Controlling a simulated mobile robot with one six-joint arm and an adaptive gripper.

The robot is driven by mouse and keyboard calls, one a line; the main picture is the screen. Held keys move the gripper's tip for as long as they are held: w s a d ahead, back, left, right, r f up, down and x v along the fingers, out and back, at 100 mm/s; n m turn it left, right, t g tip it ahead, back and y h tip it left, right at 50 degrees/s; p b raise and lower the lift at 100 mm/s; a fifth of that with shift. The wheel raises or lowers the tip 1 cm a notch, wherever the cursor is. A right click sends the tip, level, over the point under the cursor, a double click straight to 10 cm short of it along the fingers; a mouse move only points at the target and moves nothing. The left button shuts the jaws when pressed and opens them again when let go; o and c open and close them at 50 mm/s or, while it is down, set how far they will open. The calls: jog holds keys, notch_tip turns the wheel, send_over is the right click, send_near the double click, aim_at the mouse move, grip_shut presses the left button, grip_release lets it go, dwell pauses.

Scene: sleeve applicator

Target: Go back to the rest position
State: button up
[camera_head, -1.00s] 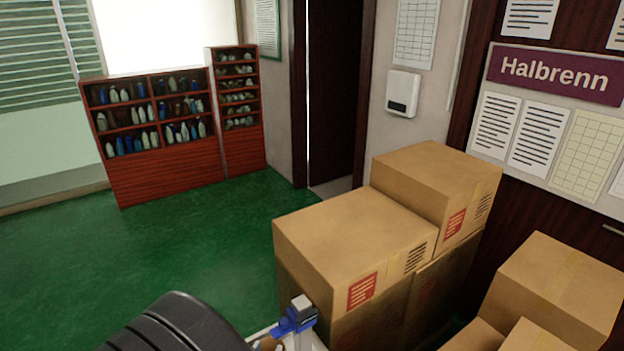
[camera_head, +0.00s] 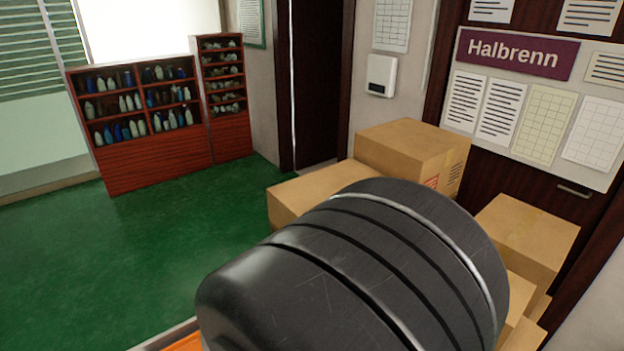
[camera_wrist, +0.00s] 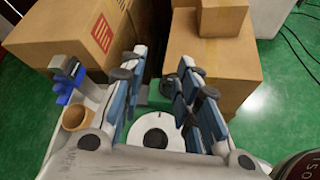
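My gripper (camera_wrist: 160,78) shows in the wrist view with its two blue-and-grey fingers apart and nothing held between them. A white round part with a dark centre (camera_wrist: 155,138) lies beyond and below the fingers. A blue and grey device (camera_wrist: 67,80) stands to the left of the left finger, apart from it. A tan cup-like thing (camera_wrist: 76,117) sits just below that device in the picture. In the head view my gripper is out of sight, and my dark arm link covers the lower middle.
Cardboard boxes (camera_head: 415,150) are stacked behind my arm, with more boxes (camera_head: 528,238) at the right. Boxes (camera_wrist: 212,62) also lie close beyond the fingers. A red-brown shelf (camera_head: 150,165) with bottles stands at the back left. The green floor (camera_head: 120,250) before it is clear.

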jog(key=s+d+r+m+g+y, duration=0.1)
jog(key=s+d+r+m+g, duration=0.15)
jog(key=s+d+m, duration=0.35)
jog(key=s+d+r+m+g+y, duration=0.1)
jog(key=s+d+r+m+g, duration=0.1)
jog(key=s+d+m+g, duration=0.35)
jog(key=s+a+r+m+t+y+b, duration=0.1)
jog(key=s+r+m+t+y, duration=0.2)
jog(key=s+m+y, duration=0.3)
jog(key=r+m, duration=0.1)
jog(key=m, duration=0.4)
jog(key=shift+a+r+m+b, duration=0.25)
jog(key=shift+r+m+b, duration=0.1)
